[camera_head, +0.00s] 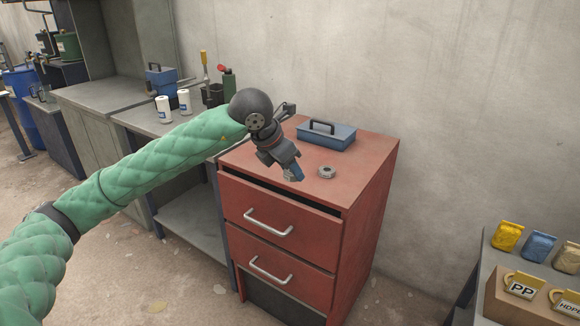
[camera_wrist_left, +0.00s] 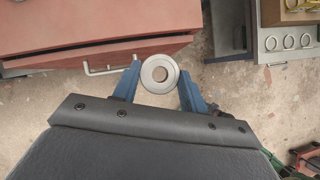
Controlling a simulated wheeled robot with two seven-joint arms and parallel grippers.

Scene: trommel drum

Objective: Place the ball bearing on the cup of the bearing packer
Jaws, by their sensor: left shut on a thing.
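My left gripper (camera_head: 293,173) hangs fingers-down by the front edge of the red cabinet, with its blue fingers showing. The head view does not show the held bearing clearly. A grey round thing with a dark centre (camera_head: 327,172) shows on the cabinet top, right of the fingers. I cannot make out the bearing packer or its cup for certain. My right gripper is out of view.
The red cabinet (camera_head: 367,165) has a blue toolbox (camera_head: 327,135) at its back and a slightly open top drawer (camera_head: 278,207). A grey workbench (camera_head: 150,122) stands left with white containers. Bagged materials (camera_head: 538,247) lie at the right. The cabinet top's right side is clear.

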